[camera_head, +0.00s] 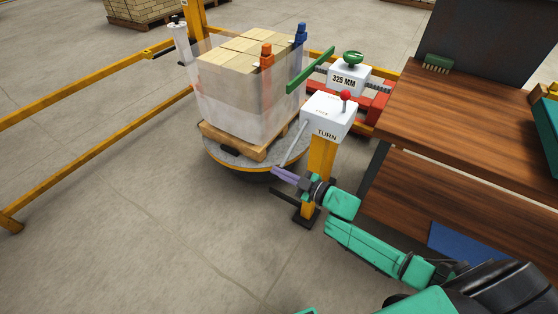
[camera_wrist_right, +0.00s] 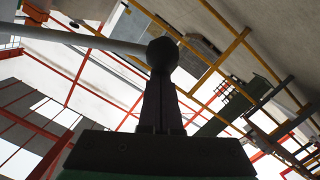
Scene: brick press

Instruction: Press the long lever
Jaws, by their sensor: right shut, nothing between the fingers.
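A long grey lever (camera_head: 294,143) slants down to the left from the white box marked TURN (camera_head: 328,116), which sits on a yellow post. My right gripper (camera_head: 277,172) is at the lever's lower end, its fingers shut with nothing between them. In the right wrist view, the lever's grey bar (camera_wrist_right: 80,38) comes in from the left and ends in a dark ball (camera_wrist_right: 162,55) at the tips of my shut right fingers (camera_wrist_right: 160,85). I cannot tell whether they touch. My left gripper is out of view.
A wrapped stack of bricks (camera_head: 235,100) stands on a wooden pallet on a round turntable (camera_head: 220,151). A short red-knobbed lever (camera_head: 346,97) tops the box. Behind is a 325 MM box (camera_head: 347,78).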

